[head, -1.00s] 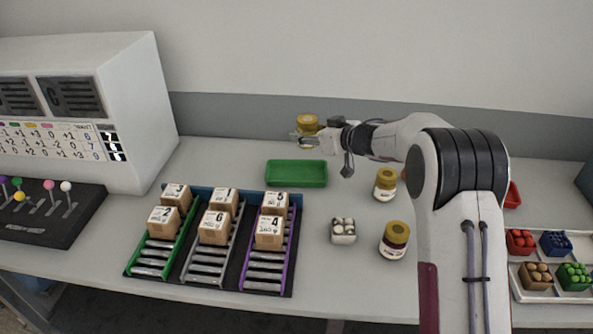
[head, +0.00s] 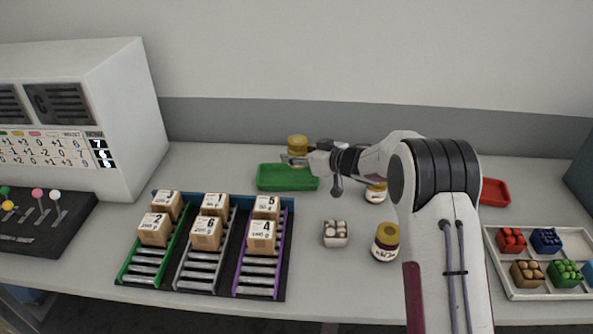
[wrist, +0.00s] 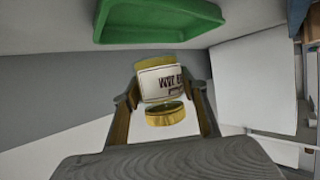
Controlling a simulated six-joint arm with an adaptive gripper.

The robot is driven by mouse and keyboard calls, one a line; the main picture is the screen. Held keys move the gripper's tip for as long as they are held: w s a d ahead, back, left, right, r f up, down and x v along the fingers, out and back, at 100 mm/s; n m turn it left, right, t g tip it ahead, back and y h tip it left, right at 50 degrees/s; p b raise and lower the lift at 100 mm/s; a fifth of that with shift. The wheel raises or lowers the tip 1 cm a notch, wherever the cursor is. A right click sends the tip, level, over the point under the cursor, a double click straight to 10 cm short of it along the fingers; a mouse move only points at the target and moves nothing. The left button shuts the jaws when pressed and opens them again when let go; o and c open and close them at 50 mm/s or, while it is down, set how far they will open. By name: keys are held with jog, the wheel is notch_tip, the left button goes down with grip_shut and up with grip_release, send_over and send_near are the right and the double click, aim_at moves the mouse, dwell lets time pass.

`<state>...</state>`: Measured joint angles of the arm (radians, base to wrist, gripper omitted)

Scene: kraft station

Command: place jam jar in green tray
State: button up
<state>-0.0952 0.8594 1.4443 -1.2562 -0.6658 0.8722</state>
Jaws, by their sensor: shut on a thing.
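My gripper (head: 297,159) is shut on a jar with a gold lid and a white printed label, the jam jar (head: 298,145). In the wrist view the jam jar (wrist: 160,82) sits between the two fingers of my gripper (wrist: 164,95). The green tray (head: 287,183) lies on the table, and its inside looks empty. In the head view the jar appears just above the tray's far edge, but the exact height cannot be told. In the wrist view the green tray (wrist: 150,32) shows at the top, apart from the jar.
Two more gold-lidded jars, one (head: 376,191) partly behind my arm and one (head: 386,242) nearer, stand to the right. A small carton (head: 335,233) is beside them. A rack of boxes (head: 208,247) is in front left. A red tray (head: 494,192) lies at right.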

aim_at(298, 180)
jog(key=shift+f, duration=1)
jog(key=shift+f, duration=1.9)
jog(key=shift+f, duration=0.15)
jog(key=o, duration=1.1)
jog(key=shift+v, duration=6.05)
